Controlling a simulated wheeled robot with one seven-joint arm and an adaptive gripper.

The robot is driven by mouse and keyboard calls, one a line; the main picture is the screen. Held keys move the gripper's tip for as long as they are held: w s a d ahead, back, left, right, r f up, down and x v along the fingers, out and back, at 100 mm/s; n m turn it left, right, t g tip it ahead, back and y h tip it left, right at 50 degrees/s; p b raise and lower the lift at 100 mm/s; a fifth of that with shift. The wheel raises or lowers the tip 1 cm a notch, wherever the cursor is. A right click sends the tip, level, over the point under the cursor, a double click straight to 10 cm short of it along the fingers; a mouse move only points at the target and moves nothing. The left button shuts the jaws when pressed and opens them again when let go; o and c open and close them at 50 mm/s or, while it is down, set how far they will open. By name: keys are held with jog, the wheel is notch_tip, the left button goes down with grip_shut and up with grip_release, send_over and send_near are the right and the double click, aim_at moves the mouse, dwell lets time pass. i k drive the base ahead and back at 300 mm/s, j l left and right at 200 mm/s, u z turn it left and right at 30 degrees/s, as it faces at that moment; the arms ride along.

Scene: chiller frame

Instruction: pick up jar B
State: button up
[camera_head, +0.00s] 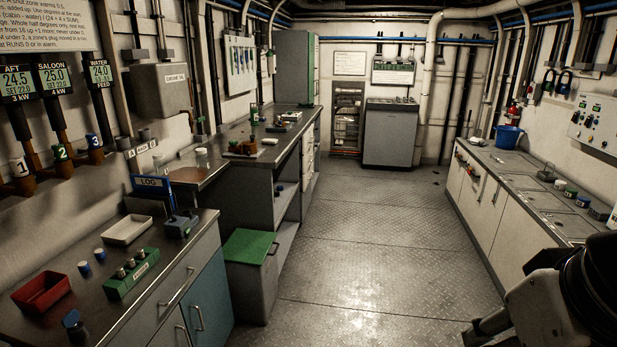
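I cannot read a letter B on any jar, so I cannot tell which one is jar B. On the right counter stand several small lidded containers: one with a pale lid (560,184), a green-lidded one (571,192) and a blue-lidded one (583,200). A small pale jar (201,154) stands on the middle left counter. My gripper (484,329) seems to show as a dark end at the bottom right, beside my pale arm link, far from these. Its fingers are not clear.
The near left bench holds a red tray (41,292), a white tray (127,230) and a green block (131,272). A green-lidded bin (252,245) stands on the floor beside the left cabinets. A blue bucket (508,136) stands on the right counter. The middle floor is clear.

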aim_at(202, 164)
jog(key=i+u, duration=0.15)
jog(key=i, duration=0.8)
jog(key=i+l+u, duration=0.1)
jog(key=i, duration=0.9)
jog(key=i+u, duration=0.3)
jog(key=i, duration=0.25)
jog(key=i+u, duration=0.35)
jog(key=i, duration=0.2)
jog(key=i+l+u, duration=0.3)
jog(key=i, duration=0.25)
